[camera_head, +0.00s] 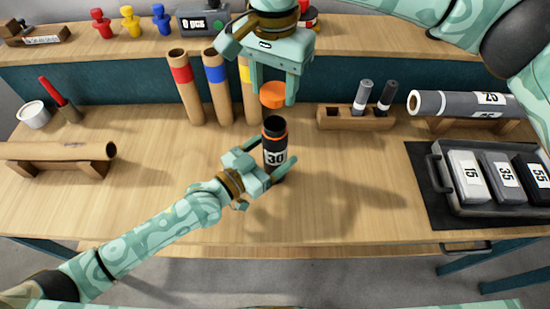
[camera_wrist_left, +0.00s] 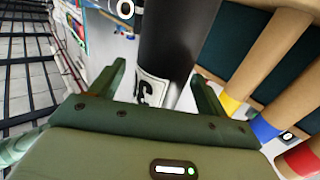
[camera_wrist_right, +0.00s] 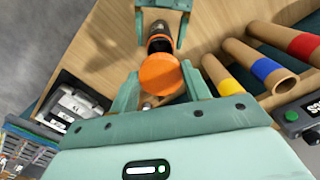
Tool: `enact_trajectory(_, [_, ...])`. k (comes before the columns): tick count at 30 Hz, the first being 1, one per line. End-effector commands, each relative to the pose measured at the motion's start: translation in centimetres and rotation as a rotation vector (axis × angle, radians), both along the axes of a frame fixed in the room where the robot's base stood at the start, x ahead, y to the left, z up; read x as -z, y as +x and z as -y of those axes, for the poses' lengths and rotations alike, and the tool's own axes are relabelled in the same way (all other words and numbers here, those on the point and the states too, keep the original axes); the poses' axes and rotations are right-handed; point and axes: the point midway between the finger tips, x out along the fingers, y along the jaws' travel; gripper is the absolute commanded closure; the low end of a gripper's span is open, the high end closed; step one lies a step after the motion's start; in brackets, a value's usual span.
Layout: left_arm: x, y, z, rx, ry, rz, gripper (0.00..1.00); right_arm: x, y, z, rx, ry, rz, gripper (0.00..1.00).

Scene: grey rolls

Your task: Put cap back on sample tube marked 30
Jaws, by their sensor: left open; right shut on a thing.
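The sample tube marked 30 (camera_head: 274,145) is dark with a white label and an orange ring near its open top. It stands upright near the middle of the table and shows large in the left wrist view (camera_wrist_left: 178,40). My left gripper (camera_head: 263,171) is open, with its fingers on either side of the tube's lower part. My right gripper (camera_head: 273,98) is shut on the orange cap (camera_head: 273,92) and holds it above the tube, apart from it. In the right wrist view the cap (camera_wrist_right: 161,73) sits between the fingertips and partly hides the tube (camera_wrist_right: 160,38).
Cardboard tubes with red (camera_head: 186,85), blue (camera_head: 217,85) and yellow bands stand behind. A wooden rack (camera_head: 355,118) holds two small tubes. A grey tray (camera_head: 447,193) with numbered boxes is at right. A cardboard roll (camera_head: 60,152) lies on a stand at left. The front middle is clear.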

Motion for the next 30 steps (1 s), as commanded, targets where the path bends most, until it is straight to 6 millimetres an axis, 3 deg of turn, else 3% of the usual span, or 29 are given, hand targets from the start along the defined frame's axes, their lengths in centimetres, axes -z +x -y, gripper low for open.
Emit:
enact_trajectory(6, [0.0,1.6,1.7,-0.001,-0.001,-0.001,0.24,0.0,0.0,0.0,0.0,0.0,0.0,0.74])
enact_trajectory(17, [0.0,1.9,2.0,0.0,0.0,0.0,0.24,0.0,0.0,0.0,0.0,0.0,0.0,0.74])
enact_trajectory(18, [0.0,1.9,2.0,0.0,0.0,0.0,0.27,0.0,0.0,0.0,0.0,0.0,0.0,0.74])
enact_trajectory(20, [0.0,1.9,2.0,-0.001,0.0,0.0,0.43,0.0,0.0,0.0,0.0,0.0,0.0,0.74])
enact_trajectory(25, [0.0,1.9,2.0,-0.001,0.0,0.0,0.91,0.0,0.0,0.0,0.0,0.0,0.0,0.74])
enact_trajectory(30, [0.0,1.9,2.0,-0.001,0.0,0.0,0.91,1.1,0.0,0.0,0.0,-0.002,-0.002,0.74])
